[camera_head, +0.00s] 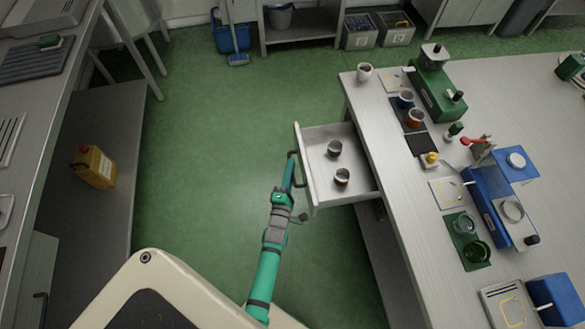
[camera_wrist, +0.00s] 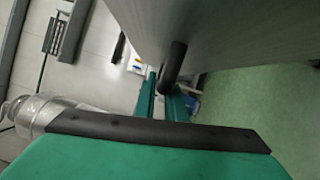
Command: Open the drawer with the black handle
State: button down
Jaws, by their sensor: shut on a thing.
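The drawer (camera_head: 318,200) is pulled well out from the left side of the long workbench in the head view. Two small dark-topped jars, one upper (camera_head: 334,148) and one lower (camera_head: 342,177), stand inside it. Its black handle (camera_wrist: 175,62) shows in the wrist view on the grey drawer front (camera_wrist: 215,30). My gripper (camera_head: 292,163) is at the drawer front in the head view. In the wrist view its green fingers (camera_wrist: 163,88) are shut on the handle. The fingertips' grip is partly hidden by the handle and drawer front.
The workbench top (camera_head: 372,110) carries cups, a green machine (camera_head: 436,92) and a blue machine (camera_head: 487,205). A yellow canister (camera_head: 95,167) sits on a low shelf at left. Green floor (camera_head: 205,150) is clear left of the drawer. Another dark handle (camera_head: 40,308) shows at lower left.

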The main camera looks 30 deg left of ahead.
jog(key=shift+r, duration=0.1)
jog(key=c, duration=1.8)
grip_release()
jog(key=v, duration=1)
jog(key=shift+s+d, duration=0.2)
jog(key=shift+s, duration=0.15)
